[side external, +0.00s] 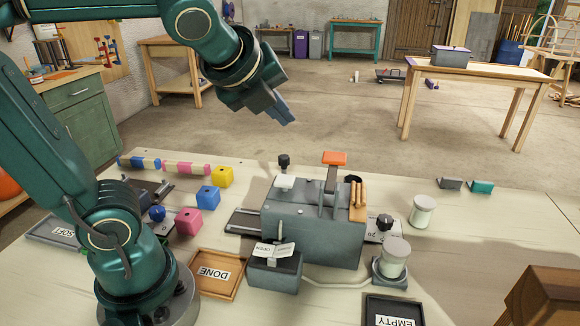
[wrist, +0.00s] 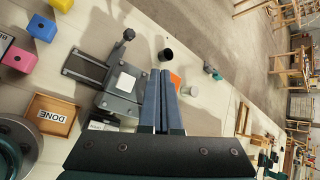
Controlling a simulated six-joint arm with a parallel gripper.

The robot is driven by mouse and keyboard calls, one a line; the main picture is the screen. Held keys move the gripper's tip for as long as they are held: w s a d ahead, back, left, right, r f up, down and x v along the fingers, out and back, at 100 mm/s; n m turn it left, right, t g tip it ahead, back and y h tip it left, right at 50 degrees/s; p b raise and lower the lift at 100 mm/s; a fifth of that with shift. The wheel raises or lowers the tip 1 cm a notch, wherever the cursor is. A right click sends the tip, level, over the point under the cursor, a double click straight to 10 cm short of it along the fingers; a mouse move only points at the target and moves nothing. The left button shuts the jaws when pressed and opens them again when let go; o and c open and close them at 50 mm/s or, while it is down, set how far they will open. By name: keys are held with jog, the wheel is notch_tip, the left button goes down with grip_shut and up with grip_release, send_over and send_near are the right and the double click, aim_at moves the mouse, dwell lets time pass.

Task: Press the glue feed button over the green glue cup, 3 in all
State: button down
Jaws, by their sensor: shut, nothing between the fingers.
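My gripper (side external: 284,116) is shut and empty, high above the bench and well apart from everything on it. In the wrist view its two blue-grey fingers (wrist: 166,78) lie side by side. An orange button-like pad (side external: 334,158) tops a dark post on the grey machine (side external: 312,232). In the wrist view the orange pad (wrist: 176,82) shows partly behind the fingers. I cannot make out a green glue cup for certain. A dark cup-like thing (wrist: 166,55) stands beyond the fingertips. A small teal block (side external: 481,187) lies at the bench's far right.
Two whitish jars (side external: 422,211) (side external: 394,258) stand right of the machine. A black-knobbed lever (side external: 284,162) rises at its back left. Pink, blue and yellow blocks (side external: 208,197) and a DONE tray (side external: 215,272) are left. An EMPTY tray (side external: 394,311) is front right.

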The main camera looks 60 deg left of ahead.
send_near(288, 177)
jog(key=shift+w+a+f, duration=0.4)
jog(key=shift+w+f, duration=0.05)
jog(key=shift+w, duration=0.3)
jog(key=shift+w+a+f, duration=0.35)
jog(key=shift+w+f, duration=0.1)
jog(key=shift+w, duration=0.3)
jog(key=shift+w+a+f, duration=0.4)
jog(key=shift+w+f, duration=0.05)
jog(key=shift+w, duration=0.3)
jog(key=shift+f, duration=0.1)
jog(key=shift+f, duration=0.3)
dwell(0.3)
jog(key=shift+f, duration=0.75)
dwell(0.8)
jog(key=shift+r, duration=1.2)
jog(key=shift+r, duration=2.5)
